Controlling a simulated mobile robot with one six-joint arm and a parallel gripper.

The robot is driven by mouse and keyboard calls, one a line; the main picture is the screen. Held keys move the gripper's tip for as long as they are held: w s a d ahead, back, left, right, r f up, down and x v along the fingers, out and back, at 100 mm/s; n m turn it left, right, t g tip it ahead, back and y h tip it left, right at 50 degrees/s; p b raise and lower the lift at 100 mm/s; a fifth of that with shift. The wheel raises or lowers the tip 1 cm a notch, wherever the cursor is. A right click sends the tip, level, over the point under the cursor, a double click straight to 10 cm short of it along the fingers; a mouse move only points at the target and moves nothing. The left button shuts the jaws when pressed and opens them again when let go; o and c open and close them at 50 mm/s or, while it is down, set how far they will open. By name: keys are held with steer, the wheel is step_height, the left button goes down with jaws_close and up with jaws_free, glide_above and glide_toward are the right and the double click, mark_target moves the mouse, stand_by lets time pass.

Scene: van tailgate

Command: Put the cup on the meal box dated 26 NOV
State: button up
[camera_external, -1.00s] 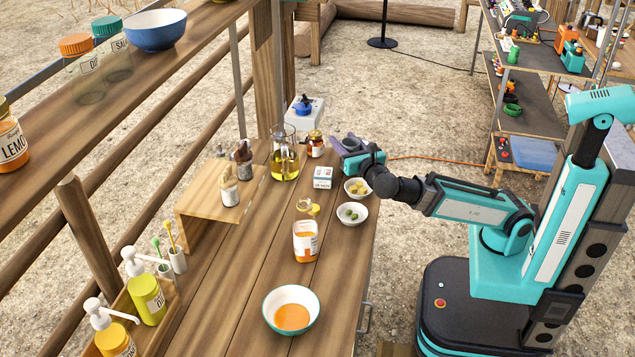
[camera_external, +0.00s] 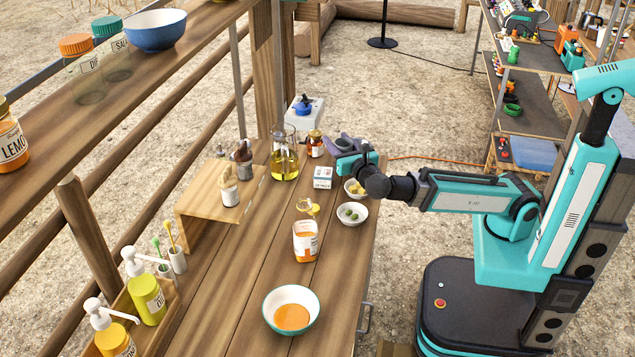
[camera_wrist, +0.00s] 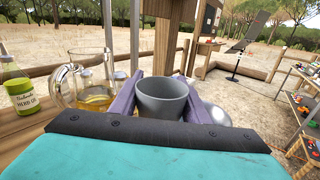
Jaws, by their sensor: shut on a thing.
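My gripper (camera_external: 346,143) is over the far right part of the wooden table, with purple fingers shut on a grey cup. In the wrist view, the cup (camera_wrist: 165,104) is upright between the two fingers (camera_wrist: 160,80), with its open rim showing. A small white meal box (camera_external: 323,178) with a teal band and dark print stands on the table, just left of and nearer than my gripper. Its date is too small to read surely. The cup is apart from the box, and its underside is hidden.
A glass jug (camera_external: 285,160) and a small jar (camera_external: 315,144) stand left of my gripper. Two small bowls, one with green items (camera_external: 352,213), sit near the right edge under my arm. An orange-filled container (camera_external: 305,241) and a larger bowl (camera_external: 290,310) are nearer.

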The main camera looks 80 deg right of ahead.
steer(key=shift+w+r+p, duration=0.15)
steer(key=shift+w+p, duration=0.25)
steer(key=shift+p, duration=2.65)
steer(key=p, duration=0.7)
steer(key=shift+w+d, duration=0.1)
steer(key=shift+d, duration=0.05)
steer(key=w, duration=0.3)
steer(key=w+f, duration=0.1)
steer(key=w, duration=0.1)
steer(key=shift+w+a, duration=0.2)
steer(key=shift+f, duration=1.8)
steer(key=shift+f, duration=0.1)
steer(key=o, duration=1)
